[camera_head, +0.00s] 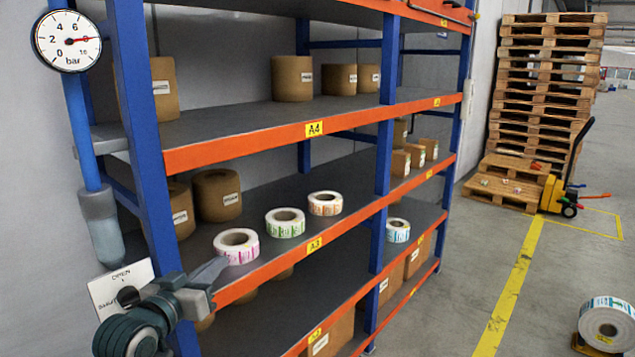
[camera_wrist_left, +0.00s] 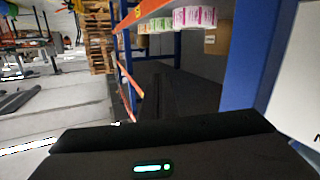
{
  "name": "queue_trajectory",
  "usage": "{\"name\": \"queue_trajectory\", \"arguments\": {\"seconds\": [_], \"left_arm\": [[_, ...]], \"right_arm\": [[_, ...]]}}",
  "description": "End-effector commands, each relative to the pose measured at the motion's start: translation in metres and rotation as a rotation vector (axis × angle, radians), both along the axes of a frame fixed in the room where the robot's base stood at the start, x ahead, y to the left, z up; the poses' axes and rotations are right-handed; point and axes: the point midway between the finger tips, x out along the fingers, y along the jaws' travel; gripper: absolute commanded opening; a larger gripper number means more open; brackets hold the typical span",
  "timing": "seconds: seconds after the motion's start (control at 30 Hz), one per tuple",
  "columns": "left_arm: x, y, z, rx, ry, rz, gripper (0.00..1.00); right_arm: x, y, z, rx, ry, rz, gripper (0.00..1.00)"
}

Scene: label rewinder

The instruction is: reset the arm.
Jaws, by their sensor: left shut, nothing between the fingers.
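My left gripper (camera_head: 208,272) is in the lower left of the head view, shut and empty. Its tip is in front of the blue post of the shelf, near the edge of the shelf board marked A3 and close to the pink label roll (camera_head: 237,246). A white sign (camera_head: 122,289) with a dark knob is just behind my left arm; part of it is hidden by the arm. The sign also shows at the right edge of the left wrist view (camera_wrist_left: 300,75). My right gripper is in neither view.
The blue and orange shelf rack (camera_head: 230,148) fills the middle. Green (camera_head: 285,222) and orange (camera_head: 325,203) label rolls stand near the A3 edge. A pressure gauge (camera_head: 68,40) is at upper left. Stacked pallets (camera_head: 545,90) and a yellow pallet jack (camera_head: 556,195) are far right.

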Motion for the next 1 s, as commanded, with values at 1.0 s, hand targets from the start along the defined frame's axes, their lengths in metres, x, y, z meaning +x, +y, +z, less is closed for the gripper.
{"name": "queue_trajectory", "arguments": {"seconds": [1.0], "left_arm": [[-0.374, 0.01, -0.369, 0.359, 0.991, 0.048, 0.0]], "right_arm": [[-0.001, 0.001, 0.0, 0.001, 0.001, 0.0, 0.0]]}}
